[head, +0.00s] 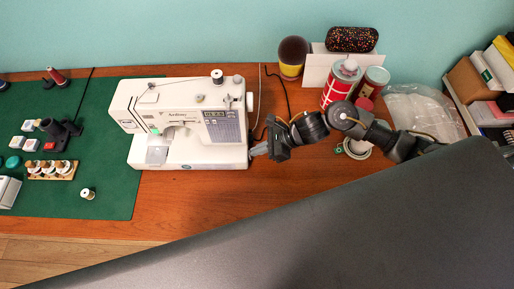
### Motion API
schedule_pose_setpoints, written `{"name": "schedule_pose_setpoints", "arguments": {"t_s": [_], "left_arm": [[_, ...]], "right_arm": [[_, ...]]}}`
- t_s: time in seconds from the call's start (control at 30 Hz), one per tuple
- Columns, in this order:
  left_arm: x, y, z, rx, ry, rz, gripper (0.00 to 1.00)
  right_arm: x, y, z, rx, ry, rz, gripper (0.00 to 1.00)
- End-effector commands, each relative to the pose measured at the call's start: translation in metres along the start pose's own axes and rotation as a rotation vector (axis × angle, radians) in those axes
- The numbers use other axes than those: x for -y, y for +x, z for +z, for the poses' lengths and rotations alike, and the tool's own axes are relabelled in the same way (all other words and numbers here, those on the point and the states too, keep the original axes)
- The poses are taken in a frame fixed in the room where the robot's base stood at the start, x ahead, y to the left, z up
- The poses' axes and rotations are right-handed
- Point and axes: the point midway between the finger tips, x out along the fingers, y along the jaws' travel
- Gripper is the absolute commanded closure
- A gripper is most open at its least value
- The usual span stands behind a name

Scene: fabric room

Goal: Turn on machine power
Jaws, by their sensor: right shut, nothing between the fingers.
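A white sewing machine (182,121) stands upright on the wooden table, partly over the green mat. Its right end carries a handwheel, and a cable runs behind it. My right gripper (256,151) is shut and empty, with its fingertips at the lower right side of the machine. I cannot tell whether they touch it. The power switch is not visible; the machine's right side faces away from the camera. My left gripper is not in view.
The green mat (110,205) holds thread spools and small boxes at left. Bare table (205,205) lies in front of the machine.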

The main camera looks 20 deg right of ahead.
Motion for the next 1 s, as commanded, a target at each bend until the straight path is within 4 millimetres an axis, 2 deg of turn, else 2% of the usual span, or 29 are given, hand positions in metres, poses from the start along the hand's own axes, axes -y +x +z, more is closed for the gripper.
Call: {"name": "schedule_pose_setpoints", "arguments": {"t_s": [0.3,0.57,0.87,1.0], "left_arm": [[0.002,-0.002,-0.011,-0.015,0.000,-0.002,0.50],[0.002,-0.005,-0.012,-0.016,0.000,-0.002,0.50],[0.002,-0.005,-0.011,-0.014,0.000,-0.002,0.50],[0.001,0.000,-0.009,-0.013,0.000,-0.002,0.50]], "right_arm": [[0.001,-0.004,0.006,0.002,-0.004,0.000,1.00],[0.001,-0.010,0.013,0.002,-0.003,0.001,1.00],[0.001,-0.010,0.013,0.002,-0.003,0.001,1.00],[0.002,-0.017,0.006,0.000,-0.006,0.001,1.00]]}}
